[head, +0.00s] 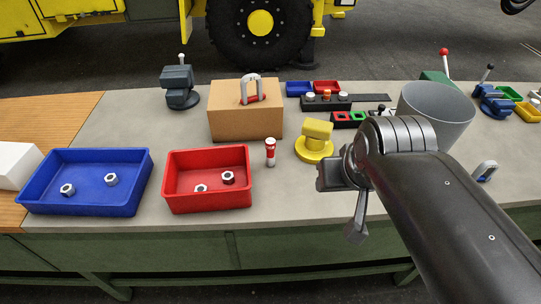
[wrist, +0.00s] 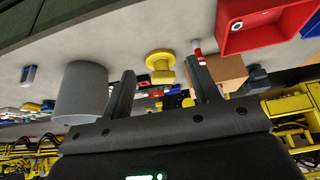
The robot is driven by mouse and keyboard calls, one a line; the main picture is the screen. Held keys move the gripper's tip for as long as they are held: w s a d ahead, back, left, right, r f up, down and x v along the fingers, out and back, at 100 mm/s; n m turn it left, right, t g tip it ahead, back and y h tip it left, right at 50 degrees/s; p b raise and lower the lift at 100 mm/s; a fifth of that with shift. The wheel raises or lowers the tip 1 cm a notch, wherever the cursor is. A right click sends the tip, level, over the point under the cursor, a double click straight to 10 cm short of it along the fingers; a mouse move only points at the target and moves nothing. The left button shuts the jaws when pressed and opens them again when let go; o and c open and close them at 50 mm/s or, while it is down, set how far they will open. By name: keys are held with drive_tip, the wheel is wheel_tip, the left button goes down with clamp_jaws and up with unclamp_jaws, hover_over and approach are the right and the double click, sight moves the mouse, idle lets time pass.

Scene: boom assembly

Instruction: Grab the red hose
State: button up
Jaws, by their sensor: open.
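A small upright cylinder with red and white bands (head: 270,152) stands on the grey table just right of the red bin; it is the likeliest red hose, but I cannot tell for certain. It also shows in the wrist view (wrist: 199,54), beside the tip of the right finger. My gripper (wrist: 160,70) is open with nothing between its fingers. In the head view it hangs near the table's front edge, right of the cylinder and apart from it. The wrist picture is upside down.
A yellow fixture (head: 315,142) stands between the cylinder and my arm. A red bin (head: 209,205) and blue bin (head: 85,204) hold nuts. A cardboard box (head: 230,125) stands behind the cylinder. A grey bucket (head: 436,112) stands right.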

drive_tip(key=w+a+r+n+g, duration=0.1)
drive_tip(key=w+a, duration=0.1)
drive_tip(key=w, duration=0.5)
drive_tip(key=n+g, duration=0.3)
drive_tip(key=g, duration=0.2)
hover_over(269, 142)
wheel_tip(269, 142, down, 13)
drive_tip(key=shift+s+d+f, duration=0.1)
drive_tip(key=shift+f, duration=0.1)
drive_tip(key=shift+f+n, duration=0.3)
drive_tip(key=shift+f, duration=0.05)
drive_tip(key=f, duration=0.5)
drive_tip(key=shift+w+f, duration=0.15)
drive_tip(key=shift+w, duration=0.05)
drive_tip(key=shift+w+d+f, duration=0.1)
drive_tip(key=shift+d+f, duration=0.05)
drive_tip(key=shift+f, duration=2.6)
drive_tip(key=shift+c, duration=0.3)
